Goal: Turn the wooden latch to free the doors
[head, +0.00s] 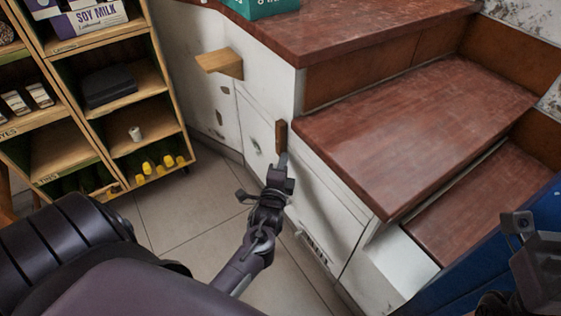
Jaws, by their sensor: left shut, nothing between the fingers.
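The wooden latch (281,137) is a small dark brown block on the white cabinet front under the stairs, standing roughly upright. White door panels (325,205) show below and beside it. My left gripper (283,160) is shut and empty, its fingertips at the lower end of the latch; I cannot tell whether they touch it. My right gripper (535,250) shows only in part at the right edge, away from the latch, and its fingers are not clear.
A light wooden block (220,64) sticks out of the cabinet wall above left. Wooden shelves (150,80) with goods stand at left. Red-brown stair treads (420,125) rise at right, near a blue surface (490,250). The tiled floor (185,215) is clear.

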